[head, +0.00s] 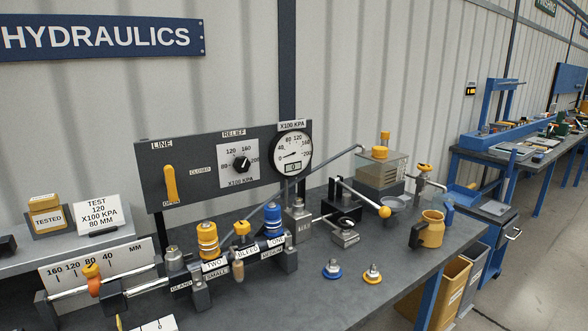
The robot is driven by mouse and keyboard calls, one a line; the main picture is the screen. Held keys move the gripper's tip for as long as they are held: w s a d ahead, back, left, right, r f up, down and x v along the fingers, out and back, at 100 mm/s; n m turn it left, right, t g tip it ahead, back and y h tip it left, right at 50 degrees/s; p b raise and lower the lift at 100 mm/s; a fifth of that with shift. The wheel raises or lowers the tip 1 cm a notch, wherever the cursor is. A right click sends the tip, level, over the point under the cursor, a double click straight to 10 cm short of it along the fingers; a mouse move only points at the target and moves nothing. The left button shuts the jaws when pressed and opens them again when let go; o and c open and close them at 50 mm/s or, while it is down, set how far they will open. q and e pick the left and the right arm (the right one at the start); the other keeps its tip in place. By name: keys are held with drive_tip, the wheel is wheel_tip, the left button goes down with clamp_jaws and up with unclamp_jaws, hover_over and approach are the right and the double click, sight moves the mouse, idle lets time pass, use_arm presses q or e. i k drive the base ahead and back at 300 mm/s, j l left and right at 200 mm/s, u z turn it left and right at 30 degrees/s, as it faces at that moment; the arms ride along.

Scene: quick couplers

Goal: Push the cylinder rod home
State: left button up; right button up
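The cylinder (222,270) lies along the bench, with a label reading GLAND at its left end. A silver rod (145,286) runs left from the gland end, in front of a white scale (120,256) marked 160, 120, 80 and 40 MM. A yellow-topped marker (91,270) with an orange part below it stands at the rod, near the 120 to 80 marks. I cannot tell exactly where the rod ends. A yellow coupler (208,240) and a blue coupler (273,218) stand on the cylinder. Neither gripper shows in the head view.
A panel (160,210) with a yellow LINE lever and RELIEF dial stands behind, beside a gauge (291,154). A pump lever (365,199) and yellow jug (432,229) are right. Two loose fittings lie in front. A sign reads TEST 120 X100 KPA 80 MM.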

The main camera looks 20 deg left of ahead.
sight(113, 299)
drive_tip(key=u, duration=1.75)
